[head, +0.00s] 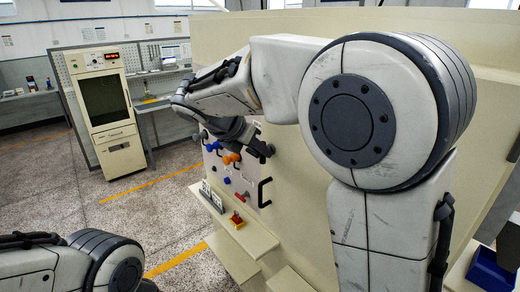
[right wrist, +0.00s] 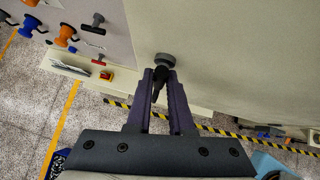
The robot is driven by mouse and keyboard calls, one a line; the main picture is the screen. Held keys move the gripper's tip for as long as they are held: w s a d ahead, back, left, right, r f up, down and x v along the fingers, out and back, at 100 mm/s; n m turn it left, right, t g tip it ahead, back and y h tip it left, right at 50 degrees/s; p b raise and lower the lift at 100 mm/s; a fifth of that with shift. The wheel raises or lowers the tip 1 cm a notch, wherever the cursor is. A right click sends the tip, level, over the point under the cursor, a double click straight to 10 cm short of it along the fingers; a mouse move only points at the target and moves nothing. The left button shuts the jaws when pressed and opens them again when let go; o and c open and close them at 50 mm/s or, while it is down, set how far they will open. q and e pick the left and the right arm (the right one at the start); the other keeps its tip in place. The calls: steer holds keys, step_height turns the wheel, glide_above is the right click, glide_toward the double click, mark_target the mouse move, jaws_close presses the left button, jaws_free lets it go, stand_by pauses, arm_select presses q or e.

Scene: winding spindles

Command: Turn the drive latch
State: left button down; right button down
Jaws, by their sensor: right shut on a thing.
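The drive latch (right wrist: 164,59) is a dark round knob with a short black stem, set on the cream machine face in the right wrist view. My right gripper (right wrist: 160,77) is shut on its stem, with one purple finger on each side. The fingers hide part of the stem. In the head view my right gripper (head: 246,138) is partly covered by its own wrist, beside the latch (head: 268,150) at the panel's right edge. My left arm shows at the lower left of the head view, but its gripper is out of the picture.
Left of the latch, the light panel carries orange knobs (right wrist: 66,35), blue knobs (right wrist: 31,25), a dark T-handle (right wrist: 94,22) and a red handle (right wrist: 98,58). A ledge (right wrist: 70,63) below holds a red and yellow button (right wrist: 106,75). A cabinet (head: 106,110) stands far left.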

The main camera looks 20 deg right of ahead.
steer(key=c, duration=0.8)
jaws_free()
steer(key=b+v, duration=0.3)
steer(key=v, duration=0.7)
steer(key=shift+s+a+r, duration=0.1)
steer(key=shift+a+r, duration=0.05)
steer(key=shift+r, duration=0.05)
